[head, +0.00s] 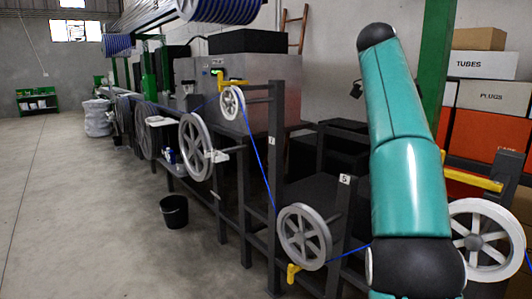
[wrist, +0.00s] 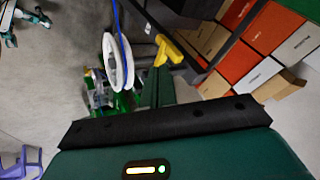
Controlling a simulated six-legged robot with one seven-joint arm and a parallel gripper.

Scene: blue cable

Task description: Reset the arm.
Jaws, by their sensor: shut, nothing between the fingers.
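My arm rises as a teal link (head: 405,130) at the right of the head view; its gripper is not clearly seen there. In the wrist view my gripper (wrist: 161,72) is shut and empty, its narrow green fingers together beyond the black bar. The blue cable (head: 261,160) runs from a small upper wheel (head: 231,102) down to a lower wheel (head: 303,237), then right behind my arm. It also shows at a white wheel (head: 485,240) at far right. In the wrist view the cable (wrist: 121,40) passes at a white wheel (wrist: 111,62), left of my fingers.
A dark frame (head: 275,150) carries the wheels, with yellow brackets (head: 292,272) on it. Another yellow bracket (wrist: 168,50) appears close beyond my fingertips. Stacked boxes (head: 487,95) stand at right. A black bucket (head: 174,211) stands on the floor, which is open at left.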

